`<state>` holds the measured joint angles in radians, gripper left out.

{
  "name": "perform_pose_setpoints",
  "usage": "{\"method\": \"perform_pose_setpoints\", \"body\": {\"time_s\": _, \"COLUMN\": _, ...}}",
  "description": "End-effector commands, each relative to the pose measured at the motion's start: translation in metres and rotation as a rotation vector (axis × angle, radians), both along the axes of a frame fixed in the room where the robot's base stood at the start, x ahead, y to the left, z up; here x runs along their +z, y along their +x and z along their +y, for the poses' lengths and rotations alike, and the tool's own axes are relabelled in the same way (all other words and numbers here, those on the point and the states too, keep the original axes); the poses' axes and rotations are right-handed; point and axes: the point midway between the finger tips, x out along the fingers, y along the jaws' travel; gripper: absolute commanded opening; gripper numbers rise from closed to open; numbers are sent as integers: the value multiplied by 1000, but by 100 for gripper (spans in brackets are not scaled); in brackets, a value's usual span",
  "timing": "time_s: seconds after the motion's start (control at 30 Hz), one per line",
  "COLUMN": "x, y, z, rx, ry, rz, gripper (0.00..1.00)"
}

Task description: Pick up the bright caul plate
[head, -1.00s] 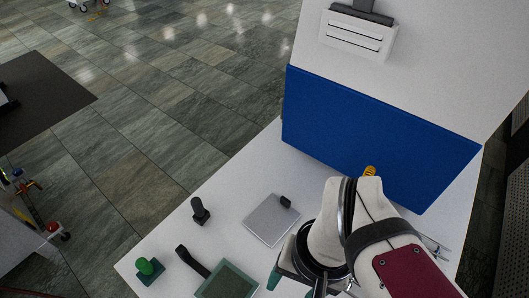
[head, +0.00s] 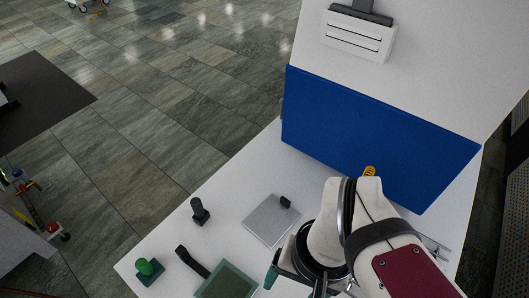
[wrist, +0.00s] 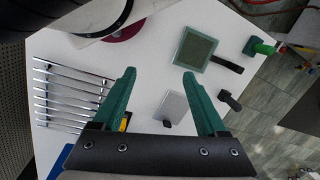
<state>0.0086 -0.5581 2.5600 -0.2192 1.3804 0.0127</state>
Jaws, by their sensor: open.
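The bright caul plate (head: 270,220) is a light silver square with a small black knob at one edge, flat on the white table. In the wrist view the bright caul plate (wrist: 173,105) shows between my fingers, nearer the right one, below the fingertips in the picture. My gripper (wrist: 157,70) has two green fingers spread wide, with nothing held between them. It appears to be above the table. In the head view my gripper is partly hidden by my arm, at the near right of the plate.
A green-framed dark plate (head: 228,282) with a black handle lies nearby. A black knobbed piece (head: 199,208) and a green knob (head: 148,268) stand to the left. A blue panel (head: 370,135) rises behind. A metal rack (wrist: 70,95) shows left in the wrist view.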

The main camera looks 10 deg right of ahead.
Motion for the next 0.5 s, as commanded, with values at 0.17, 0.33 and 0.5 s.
{"method": "perform_pose_setpoints", "body": {"time_s": 0.17, "x": -15, "y": 3, "z": -18, "rx": 249, "ry": -144, "rz": 123, "gripper": 75}}
{"method": "perform_pose_setpoints", "body": {"time_s": 0.33, "x": -48, "y": 56, "z": -52, "rx": 1056, "ry": -567, "rz": 418, "gripper": 75}}
{"method": "perform_pose_setpoints", "body": {"time_s": 0.5, "x": -98, "y": 142, "z": -11, "rx": 1914, "ry": -990, "rz": 665, "gripper": 75}}
